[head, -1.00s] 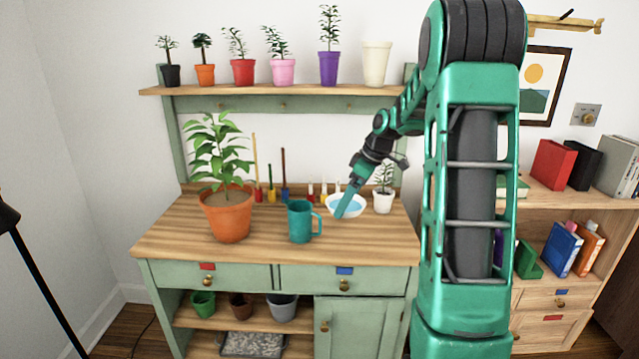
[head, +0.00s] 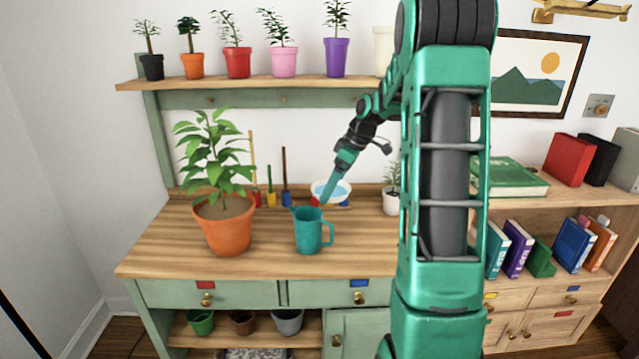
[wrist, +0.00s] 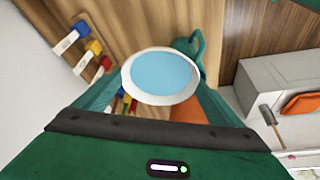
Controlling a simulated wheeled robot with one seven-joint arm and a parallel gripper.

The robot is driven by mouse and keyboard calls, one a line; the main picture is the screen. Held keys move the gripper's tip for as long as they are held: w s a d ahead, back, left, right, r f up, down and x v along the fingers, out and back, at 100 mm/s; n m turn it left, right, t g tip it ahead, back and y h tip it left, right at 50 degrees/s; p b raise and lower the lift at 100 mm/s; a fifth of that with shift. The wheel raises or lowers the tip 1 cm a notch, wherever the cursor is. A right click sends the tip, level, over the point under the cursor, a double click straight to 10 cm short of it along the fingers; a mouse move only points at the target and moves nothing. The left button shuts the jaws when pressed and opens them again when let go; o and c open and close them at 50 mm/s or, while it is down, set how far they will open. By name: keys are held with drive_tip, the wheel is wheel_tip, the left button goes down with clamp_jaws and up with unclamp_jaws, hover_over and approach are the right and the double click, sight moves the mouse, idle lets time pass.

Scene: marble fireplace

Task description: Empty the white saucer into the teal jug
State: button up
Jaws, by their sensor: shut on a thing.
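The white saucer (head: 342,199) holds a flat blue surface, which looks like liquid, and appears about level. My gripper (head: 326,197) is shut on the saucer's rim and holds it above the bench, behind and slightly right of the jug. The saucer also fills the middle of the wrist view (wrist: 127,83), between my fingers. The teal jug (head: 308,232) stands upright on the wooden bench, its handle to the right. In the wrist view the jug (wrist: 183,45) is partly hidden behind the saucer. The inside of the jug cannot be seen.
A large potted plant (head: 224,232) stands left of the jug. A small white-potted plant (head: 390,201) is at the right, partly hidden by my arm. Several coloured tools (head: 270,190) line the bench's back. The bench front (head: 250,263) is clear.

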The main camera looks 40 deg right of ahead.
drive_tip(key=shift+s+x, duration=0.2)
drive_tip(key=shift+x, duration=1.3)
drive_tip(key=shift+a+r+h, duration=0.3)
drive_tip(key=shift+r+h, duration=0.1)
drive_tip(key=shift+h, duration=0.2)
drive_tip(key=shift+a+r+n+h, duration=0.15)
drive_tip(key=shift+r+n+h, duration=0.3)
drive_tip(key=shift+h, duration=0.45)
drive_tip(key=shift+d, duration=0.2)
drive_tip(key=shift+s+a+r+m+h, duration=0.15)
drive_tip(key=shift+m+h, duration=0.1)
drive_tip(key=shift+h, duration=0.15)
drive_tip(key=shift+a+r+h, duration=0.35)
drive_tip(key=shift+a+h, duration=0.05)
drive_tip(key=shift+h, duration=0.6)
drive_tip(key=shift+a+r+h, duration=0.35)
drive_tip(key=shift+a+h, duration=0.05)
drive_tip(key=shift+h, duration=0.6)
idle(2.4)
